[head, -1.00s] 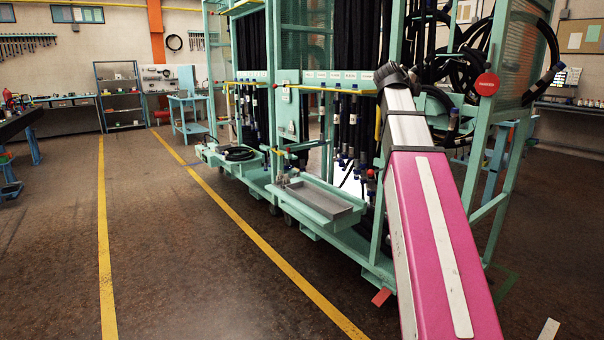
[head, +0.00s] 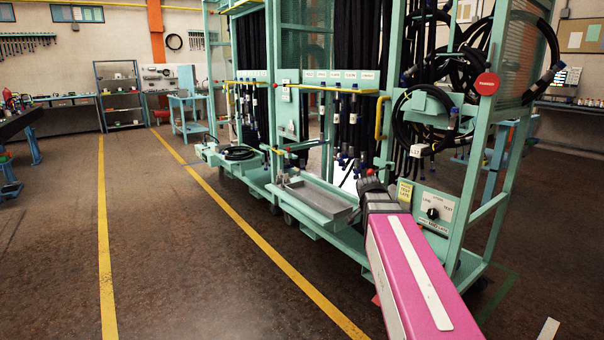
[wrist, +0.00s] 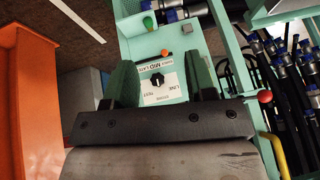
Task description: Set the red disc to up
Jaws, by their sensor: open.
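A red disc (head: 487,84) with small pale lettering sits on a green post at the right end of the hose rack in the head view. I cannot tell its setting from here, and I cannot make it out in the wrist view. My gripper (head: 371,182) is low in front of the rack, below and left of the disc and well apart from it. In the wrist view my gripper (wrist: 164,78) is open, with its two fingers apart and nothing held. A black knob (wrist: 157,80) on a white plate shows beyond and between the fingers.
The green rack holds hanging black hoses and a coiled hose (head: 425,118). A plate with a black knob (head: 433,213) is right of my gripper. A grey tray (head: 318,198) juts out leftward. An orange part (wrist: 25,95) stands at left in the wrist view. Floor at left is clear.

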